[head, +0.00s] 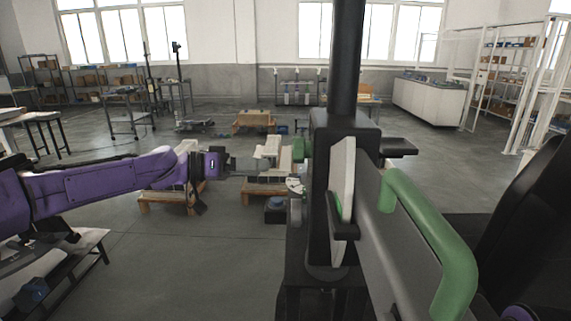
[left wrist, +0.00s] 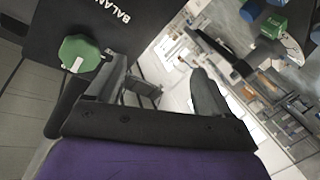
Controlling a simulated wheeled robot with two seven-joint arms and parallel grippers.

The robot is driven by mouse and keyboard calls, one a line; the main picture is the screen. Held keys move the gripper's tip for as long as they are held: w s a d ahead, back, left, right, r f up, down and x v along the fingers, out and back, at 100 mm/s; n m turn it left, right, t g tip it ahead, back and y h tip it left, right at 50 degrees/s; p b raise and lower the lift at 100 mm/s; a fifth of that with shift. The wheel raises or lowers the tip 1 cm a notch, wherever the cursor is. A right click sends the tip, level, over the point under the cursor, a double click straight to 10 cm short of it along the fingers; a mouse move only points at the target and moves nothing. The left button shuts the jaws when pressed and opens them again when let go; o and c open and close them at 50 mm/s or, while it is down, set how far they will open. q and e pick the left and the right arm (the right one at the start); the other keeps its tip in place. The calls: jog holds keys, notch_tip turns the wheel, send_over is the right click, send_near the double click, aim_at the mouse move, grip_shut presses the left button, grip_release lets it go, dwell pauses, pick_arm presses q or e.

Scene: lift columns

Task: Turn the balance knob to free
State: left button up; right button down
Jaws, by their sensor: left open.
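The green balance knob (left wrist: 80,53) has a white mark and sits on a black panel (left wrist: 100,28) lettered "BALAN…", the rest cut off, in the left wrist view. In the head view a green knob (head: 299,149) sticks out from the left side of the black column housing. My left gripper (head: 258,165) is open and empty, just left of that housing. In the left wrist view its fingers (left wrist: 158,88) are spread, and the knob lies outside them, beyond the left finger. I see no contact with it. No "free" label is readable. My right gripper is out of view.
A black column (head: 346,60) rises from the housing. A grey arm with a thick green handle (head: 435,245) fills the right foreground. A white dial (head: 296,186) shows below the knob. Low wooden pallets (head: 170,197) stand behind; open floor (head: 190,260) lies lower left.

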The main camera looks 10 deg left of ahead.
aim_at(301, 150)
pick_arm(q)
jog(key=s+a+r+m+g+h, duration=0.1)
jog(key=s+r+m+g+h, duration=0.35)
jog(key=r+m, duration=0.4)
jog(key=d+f+m+p, duration=0.1)
jog(key=d+p, duration=0.2)
jog(key=d, duration=0.7)
jog(key=shift+w+f+m+y, duration=0.2)
jog(key=shift+w+m+y, duration=0.15)
jog(key=shift+w+y, duration=0.1)
jog(key=c, duration=1)
